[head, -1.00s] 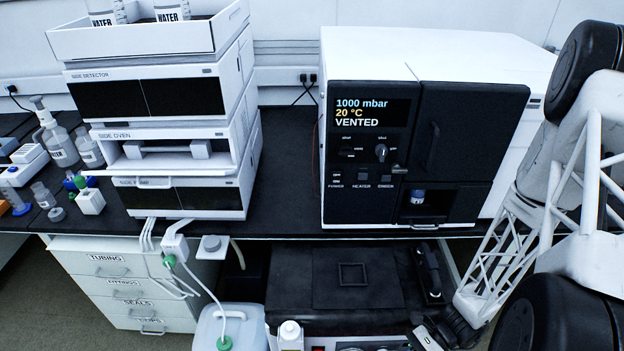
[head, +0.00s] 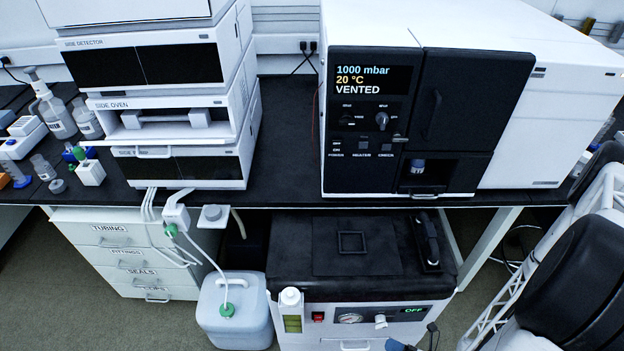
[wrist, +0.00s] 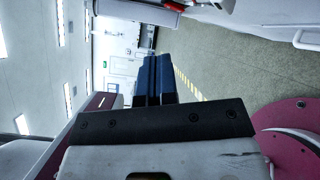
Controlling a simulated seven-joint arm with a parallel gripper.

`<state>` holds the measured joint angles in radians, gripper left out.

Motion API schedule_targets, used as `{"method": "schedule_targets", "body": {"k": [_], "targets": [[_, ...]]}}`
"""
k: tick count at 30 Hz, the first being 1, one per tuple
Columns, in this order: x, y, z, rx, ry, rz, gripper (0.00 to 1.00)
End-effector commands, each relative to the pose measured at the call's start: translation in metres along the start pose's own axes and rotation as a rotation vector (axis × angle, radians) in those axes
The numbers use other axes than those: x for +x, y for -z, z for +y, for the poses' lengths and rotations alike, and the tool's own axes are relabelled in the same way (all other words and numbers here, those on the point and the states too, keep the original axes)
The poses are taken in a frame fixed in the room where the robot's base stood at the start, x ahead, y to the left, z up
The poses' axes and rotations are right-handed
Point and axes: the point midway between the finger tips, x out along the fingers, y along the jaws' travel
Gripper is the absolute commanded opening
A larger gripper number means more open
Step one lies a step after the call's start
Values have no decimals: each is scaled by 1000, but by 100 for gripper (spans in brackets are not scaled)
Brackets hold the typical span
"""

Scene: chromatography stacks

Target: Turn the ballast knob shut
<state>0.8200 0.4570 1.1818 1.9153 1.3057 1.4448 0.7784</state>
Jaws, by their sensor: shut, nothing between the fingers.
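A pump-like unit (head: 362,307) stands low under the bench. On its front, a small white knob (head: 380,321), likely the ballast knob, sits between a round gauge (head: 349,318) and a green "OFF" readout (head: 413,310). I cannot read its setting. In the wrist view my gripper (wrist: 158,78) has its two dark blue fingers together, with nothing held, pointing toward open room and floor. The knob is not seen in that view. In the head view a small blue piece at the bottom edge, below the knob, may be my fingertips; I cannot be sure.
A red switch (head: 318,317) and a white-capped bottle (head: 291,298) are left of the gauge. A water-filled jug (head: 234,310) with a tube stands farther left.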

Motion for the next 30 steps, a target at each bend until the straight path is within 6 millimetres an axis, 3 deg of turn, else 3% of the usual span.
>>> {"method": "schedule_targets", "body": {"k": [6,15,30], "targets": [[-12,8,-30,198,59,-260,0],[-27,18,-54,361,93,-496,0],[-30,20,-59,389,97,-540,0]]}}
